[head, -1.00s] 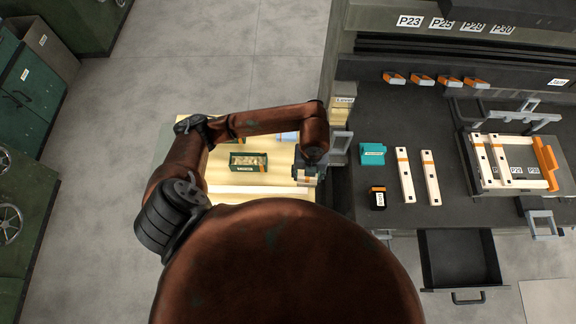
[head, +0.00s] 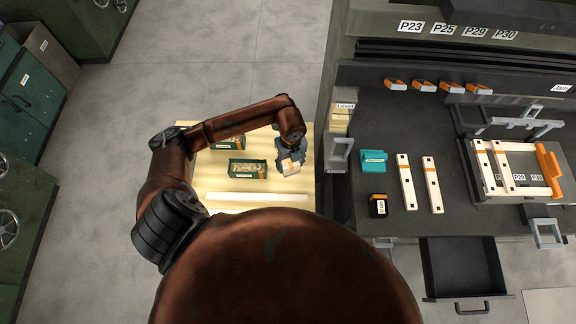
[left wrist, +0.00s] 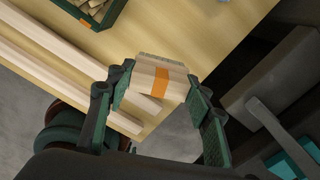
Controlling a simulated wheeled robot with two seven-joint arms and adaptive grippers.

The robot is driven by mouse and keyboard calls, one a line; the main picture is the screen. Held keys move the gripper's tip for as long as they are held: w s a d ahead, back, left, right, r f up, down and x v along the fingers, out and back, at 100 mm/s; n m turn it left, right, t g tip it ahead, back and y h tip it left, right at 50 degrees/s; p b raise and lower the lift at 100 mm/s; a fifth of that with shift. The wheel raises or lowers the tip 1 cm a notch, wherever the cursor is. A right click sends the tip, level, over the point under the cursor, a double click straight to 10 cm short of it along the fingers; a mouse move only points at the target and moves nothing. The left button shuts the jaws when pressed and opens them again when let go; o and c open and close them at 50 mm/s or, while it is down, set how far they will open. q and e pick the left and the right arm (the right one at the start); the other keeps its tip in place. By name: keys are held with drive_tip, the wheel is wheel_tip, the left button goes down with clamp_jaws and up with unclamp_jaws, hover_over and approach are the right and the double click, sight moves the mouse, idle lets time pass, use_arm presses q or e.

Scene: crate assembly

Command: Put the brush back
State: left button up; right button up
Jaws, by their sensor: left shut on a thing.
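My left gripper (head: 290,168) is shut on the brush, a pale wooden block with an orange band and a greyish far edge. In the head view the brush (head: 291,166) shows small between the fingers, over the right part of the light wooden table. In the left wrist view the brush (left wrist: 161,78) sits between the two green-padded fingers of the left gripper (left wrist: 160,90). I cannot tell its height above the table. My right gripper is not in view.
On the wooden table (head: 245,190) are green bins (head: 247,169) of small pieces and a long pale strip (head: 256,196). Right of it stands the dark workbench (head: 400,235) with a teal box (head: 373,160), white slats (head: 406,181) and a partly built crate (head: 515,168). A drawer (head: 465,270) stands open.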

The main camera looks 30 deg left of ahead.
sight(288, 166)
use_arm(q)
drive_tip(key=shift+w+a+f, duration=0.25)
drive_tip(key=shift+a+f, duration=0.2)
drive_tip(key=shift+f, duration=0.15)
drive_tip(key=shift+w+a+f, duration=0.2)
drive_tip(key=shift+a+f, duration=0.25)
drive_tip(key=shift+f, duration=0.15)
drive_tip(key=shift+f+b, duration=0.35)
drive_tip(key=shift+f, duration=1.2)
drive_tip(key=shift+f, duration=0.15)
drive_tip(key=o, duration=1)
wheel_tip(288, 166, up, 12)
drive_tip(key=shift+r+p, duration=0.2)
drive_tip(key=shift+p, duration=0.55)
